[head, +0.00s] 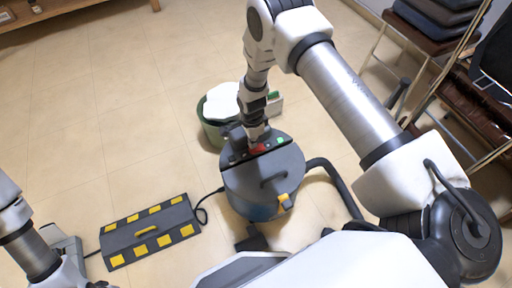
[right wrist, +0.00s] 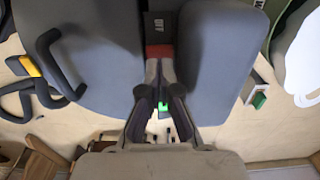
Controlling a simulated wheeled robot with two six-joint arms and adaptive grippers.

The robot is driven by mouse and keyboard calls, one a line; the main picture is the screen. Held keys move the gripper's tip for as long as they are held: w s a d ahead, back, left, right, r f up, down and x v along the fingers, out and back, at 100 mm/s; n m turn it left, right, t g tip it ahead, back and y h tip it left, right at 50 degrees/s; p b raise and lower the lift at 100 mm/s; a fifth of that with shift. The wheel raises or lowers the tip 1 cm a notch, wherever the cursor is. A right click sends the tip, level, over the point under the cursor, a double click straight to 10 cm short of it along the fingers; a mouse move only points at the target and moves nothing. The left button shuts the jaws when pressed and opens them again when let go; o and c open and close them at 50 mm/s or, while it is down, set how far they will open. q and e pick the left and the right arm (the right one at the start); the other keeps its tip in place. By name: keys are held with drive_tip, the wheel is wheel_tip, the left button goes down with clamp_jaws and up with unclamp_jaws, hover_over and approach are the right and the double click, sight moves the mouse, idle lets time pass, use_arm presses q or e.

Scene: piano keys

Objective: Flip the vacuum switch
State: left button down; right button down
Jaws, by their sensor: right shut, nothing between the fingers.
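The vacuum (head: 262,190) is a round canister with a dark grey lid and a bluish body, standing on the floor in the middle of the head view. A red switch (head: 258,149) and a green patch (head: 280,141) show on its lid's far edge. My right gripper (head: 256,138) is shut and empty, pointing down at the switch. In the right wrist view, its fingertips (right wrist: 158,66) are at the red switch (right wrist: 159,51), seemingly touching it or just short. A black label with white lettering (right wrist: 160,26) lies beside the switch. My left arm shows only partly; its gripper is out of view.
A black and yellow striped cable ramp (head: 148,232) lies left of the vacuum, with a cable between them. A green bucket with white cloth (head: 220,104) stands behind the vacuum. A black hose (head: 337,180) curves out on its right. Stacked chairs (head: 440,20) stand at the upper right.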

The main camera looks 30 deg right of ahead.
drive_tip(key=shift+f+b, duration=0.75)
drive_tip(key=shift+f, duration=0.5)
idle(0.5)
wheel_tip(320, 180, up, 7)
drive_tip(key=p, duration=0.6)
drive_tip(key=shift+r, duration=0.1)
idle(0.4)
